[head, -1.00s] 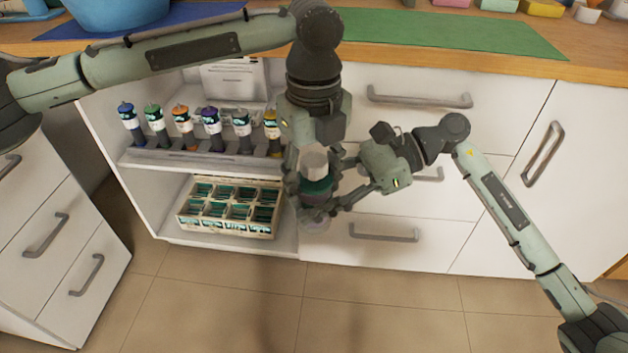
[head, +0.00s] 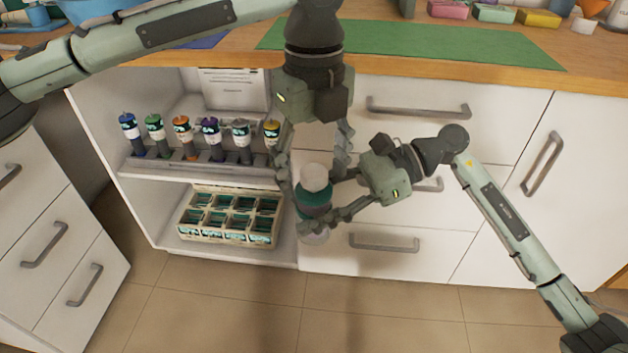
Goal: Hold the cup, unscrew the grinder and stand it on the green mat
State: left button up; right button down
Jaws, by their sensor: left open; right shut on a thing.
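The grinder (head: 313,193) stands roughly upright in mid-air in front of the white drawers. It has a pale rounded top and a dark green band. A pale, see-through lower part, apparently the cup (head: 313,238), shows beneath it, partly hidden by a finger. My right gripper (head: 325,203) reaches in from the right and is shut on the cup and grinder assembly; exactly which part it grips is unclear. My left gripper (head: 318,168) points down from above, open, its fingers on either side of the grinder's top. The green mat (head: 410,40) lies on the wooden counter, its visible part bare.
An open cabinet holds a rack (head: 200,168) of several coloured bottles and, below, a divided box (head: 187,232). Drawer handles (head: 385,243) stick out behind my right gripper. Several small coloured blocks (head: 493,13) and a blue bowl (head: 105,10) are on the counter.

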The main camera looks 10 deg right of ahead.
aim_at(314, 194)
pick_arm(q)
notch_tip(314, 194, up, 3)
jog(key=m, duration=0.2)
jog(key=shift+m, duration=0.4)
jog(key=shift+f, duration=3.95)
jog(key=shift+c, duration=0.6)
jog(key=c, duration=1.1)
jog(key=n, duration=0.2)
jog(key=shift+n, duration=0.4)
jog(key=o, duration=1.3)
